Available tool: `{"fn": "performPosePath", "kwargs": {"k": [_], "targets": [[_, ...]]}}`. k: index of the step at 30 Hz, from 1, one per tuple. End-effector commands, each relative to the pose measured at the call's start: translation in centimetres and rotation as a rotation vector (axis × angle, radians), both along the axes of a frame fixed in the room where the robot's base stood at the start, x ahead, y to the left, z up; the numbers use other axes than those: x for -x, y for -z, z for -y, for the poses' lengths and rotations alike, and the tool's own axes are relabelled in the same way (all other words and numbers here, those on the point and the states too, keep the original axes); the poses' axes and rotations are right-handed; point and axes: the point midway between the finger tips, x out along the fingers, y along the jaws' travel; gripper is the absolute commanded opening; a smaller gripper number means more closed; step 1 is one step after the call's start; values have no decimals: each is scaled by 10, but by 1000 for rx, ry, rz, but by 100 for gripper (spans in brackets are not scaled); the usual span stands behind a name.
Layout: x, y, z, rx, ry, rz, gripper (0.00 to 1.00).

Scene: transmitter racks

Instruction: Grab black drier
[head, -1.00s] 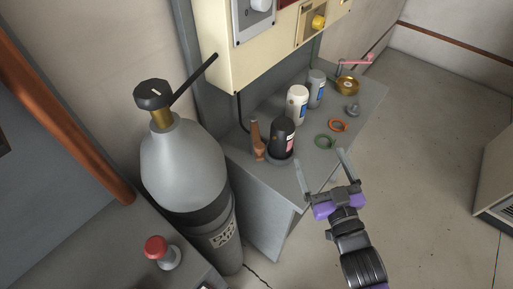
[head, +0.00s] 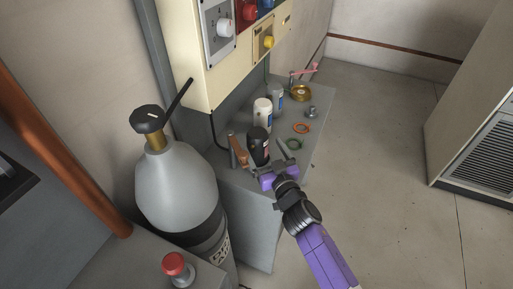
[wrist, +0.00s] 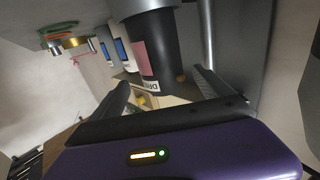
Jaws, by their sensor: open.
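The black drier (head: 259,146) is a dark bottle with a pink and white label, standing upright on the grey cabinet top. In the wrist view the black drier (wrist: 155,52) appears inverted, with part of its lettering readable. My gripper (head: 263,157) is open right at the near side of the bottle, one finger to each side of it. In the wrist view the fingers of my gripper (wrist: 163,92) flank the bottle with gaps visible. I cannot tell how far the bottle sits between them. The bottle's lower part is partly hidden by my gripper in the head view.
A brown bottle-like object (head: 237,151) stands close left. A white bottle (head: 263,111) and grey bottle (head: 276,98) stand behind. Green (head: 294,144) and orange rings (head: 302,128) lie right. A large grey cylinder (head: 176,185) stands left; a panel box (head: 190,60) overhangs the back.

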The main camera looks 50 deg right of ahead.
Motion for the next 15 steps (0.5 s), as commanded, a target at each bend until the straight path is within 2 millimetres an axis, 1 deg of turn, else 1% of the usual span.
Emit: {"fn": "performPosePath", "kwargs": {"k": [7,9,12,15], "targets": [[-31,6,11,2,0,1,90],[-39,4,14,1,-1,2,90],[-47,5,17,2,-1,1,90],[-49,5,18,1,-1,0,90]]}}
